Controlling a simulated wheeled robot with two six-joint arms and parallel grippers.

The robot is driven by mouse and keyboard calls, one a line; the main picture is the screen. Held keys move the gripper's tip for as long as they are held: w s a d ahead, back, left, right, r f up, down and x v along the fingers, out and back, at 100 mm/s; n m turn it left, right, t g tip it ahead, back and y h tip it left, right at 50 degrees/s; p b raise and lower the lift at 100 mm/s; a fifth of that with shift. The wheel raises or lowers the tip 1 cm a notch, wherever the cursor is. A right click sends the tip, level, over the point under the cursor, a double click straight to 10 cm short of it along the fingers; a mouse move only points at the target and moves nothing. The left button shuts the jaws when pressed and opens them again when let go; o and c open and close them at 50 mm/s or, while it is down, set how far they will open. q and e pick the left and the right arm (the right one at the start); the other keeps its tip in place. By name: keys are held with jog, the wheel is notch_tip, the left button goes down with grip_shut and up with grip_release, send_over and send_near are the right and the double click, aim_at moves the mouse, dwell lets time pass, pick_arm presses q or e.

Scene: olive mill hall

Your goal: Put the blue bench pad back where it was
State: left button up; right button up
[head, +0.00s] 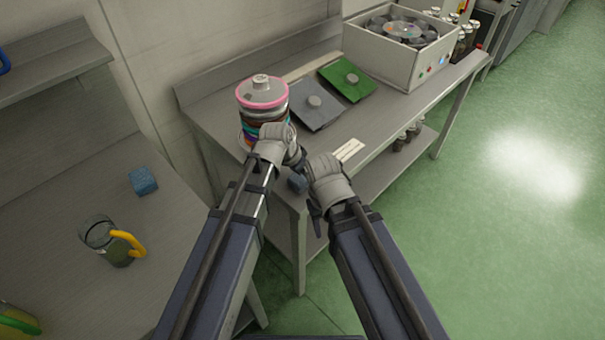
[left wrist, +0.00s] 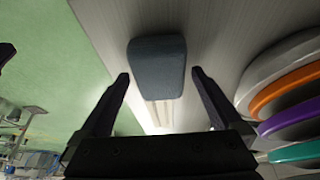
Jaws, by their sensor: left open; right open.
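A flat square grey-blue pad (head: 305,117) with a round grey knob lies on the steel bench, beside a green pad (head: 333,72) of the same kind. It looks like the blue bench pad. My left gripper (head: 299,160) is open and empty above the bench's near end, in front of the pads. In the left wrist view a rounded slate-blue block (left wrist: 157,66) lies on the bench near its edge, beyond and between my open fingers (left wrist: 160,85). It seems to show in the head view (head: 297,183) too. My right gripper (head: 313,193) is open at the bench's front edge, touching nothing I can make out.
A stack of coloured discs (head: 262,100) stands left of the pads, close to my left gripper. A white machine (head: 390,60) stands at the bench's far end. A pale label (head: 348,150) lies by the front edge. The left table holds a blue block (head: 142,181) and a jug (head: 112,240).

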pick_arm(q)
jog(key=shift+r, duration=0.15)
jog(key=p+v, duration=1.1)
jog(key=v, duration=0.1)
dwell(0.3)
jog(key=s+a+f+n+g+y, duration=0.1)
jog(key=s+a+n+y, duration=0.1)
jog(key=s+a+n, duration=0.4)
jog(key=s+a+f+n+g+y, duration=0.1)
jog(key=s+a+n, duration=0.15)
jog(key=a, duration=0.45)
jog(key=s+d+m+g+y, duration=0.1)
jog(key=s+d+m, duration=0.2)
jog(key=d, duration=0.7)
jog(key=shift+s+d+r, duration=0.2)
jog(key=shift+s+d, duration=0.2)
jog(key=shift+s, duration=0.5)
